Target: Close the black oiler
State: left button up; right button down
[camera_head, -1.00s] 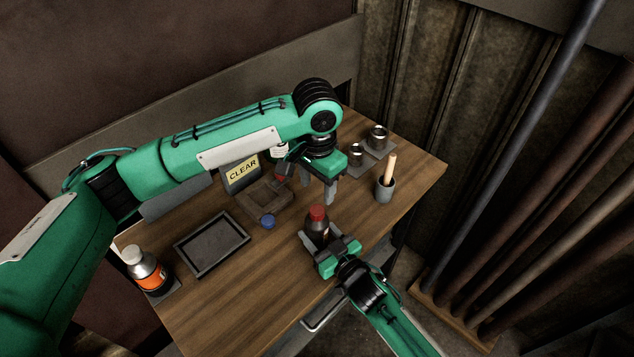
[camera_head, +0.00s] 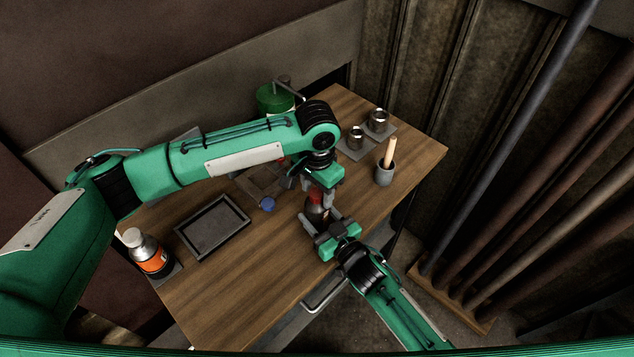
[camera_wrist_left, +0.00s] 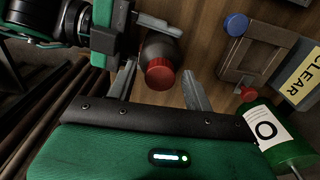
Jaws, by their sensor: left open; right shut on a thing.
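The black oiler (camera_head: 314,213) is a dark bottle standing near the table's front right edge, with a red cap (camera_wrist_left: 160,73) on its top. How tightly the cap sits cannot be told. My right gripper (camera_head: 322,222) is shut on the oiler's body from the front. My left gripper (camera_head: 319,194) is above the oiler, pointing down, and hides much of the cap in the head view. In the left wrist view its fingers are open, one on each side of the cap, with gaps visible.
A grey tray (camera_head: 212,227) and an orange-labelled bottle (camera_head: 151,255) are left. A green can (camera_head: 275,98) stands behind my left arm. A cup with a wooden handle (camera_head: 385,172) and metal cups (camera_head: 377,120) are right.

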pick_arm(q)
jog(key=c, duration=1.1)
jog(key=shift+o, duration=0.2)
jog(key=o, duration=1.2)
jog(key=shift+c, duration=0.2)
notch_tip(320, 180, up, 12)
